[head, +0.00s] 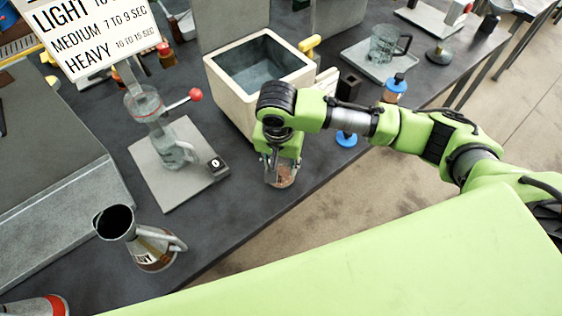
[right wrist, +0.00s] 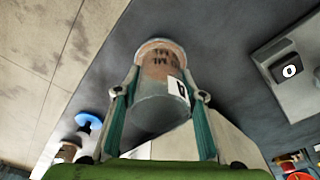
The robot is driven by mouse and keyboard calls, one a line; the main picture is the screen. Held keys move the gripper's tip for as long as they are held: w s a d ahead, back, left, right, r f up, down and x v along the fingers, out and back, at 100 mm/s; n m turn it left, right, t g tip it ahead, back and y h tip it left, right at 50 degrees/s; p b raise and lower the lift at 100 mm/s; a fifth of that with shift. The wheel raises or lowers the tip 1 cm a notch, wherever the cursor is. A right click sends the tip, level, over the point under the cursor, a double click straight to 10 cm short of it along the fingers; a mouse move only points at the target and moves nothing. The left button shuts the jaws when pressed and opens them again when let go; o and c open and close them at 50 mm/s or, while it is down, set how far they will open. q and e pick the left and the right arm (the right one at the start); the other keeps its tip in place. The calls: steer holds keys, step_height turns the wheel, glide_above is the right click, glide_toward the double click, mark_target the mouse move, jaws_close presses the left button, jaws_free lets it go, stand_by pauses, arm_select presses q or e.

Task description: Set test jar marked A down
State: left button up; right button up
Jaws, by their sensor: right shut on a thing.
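My right gripper (head: 281,172) is shut on a small clear jar (head: 284,182) with brownish contents, near the front edge of the dark table. In the right wrist view the gripper's (right wrist: 163,95) two teal fingers clasp the jar (right wrist: 160,68) from both sides. A white tag with a dark mark is on its side, but I cannot read the letter. The jar looks upright, low over or on the table; I cannot tell whether its base touches. My left gripper is not in view.
The cream basin (head: 228,92) stands just behind the gripper. A grey plate (head: 166,187) with a glass apparatus is to the left, a metal jug (head: 118,224) front left. A blue-capped bottle (head: 396,86) and blue disc (head: 346,139) are to the right. Bare table lies left of the jar.

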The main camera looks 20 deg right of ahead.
steer(key=shift+f, duration=0.2)
steer(key=o, duration=1.2)
steer(key=shift+f, duration=0.1)
steer(key=shift+r, duration=0.35)
steer(key=r, duration=0.3)
steer(key=s+r+b, duration=0.1)
steer(key=r, duration=0.7)
steer(key=shift+s+a+r, duration=0.15)
steer(key=shift+a+r, duration=0.1)
steer(key=shift+a, duration=0.15)
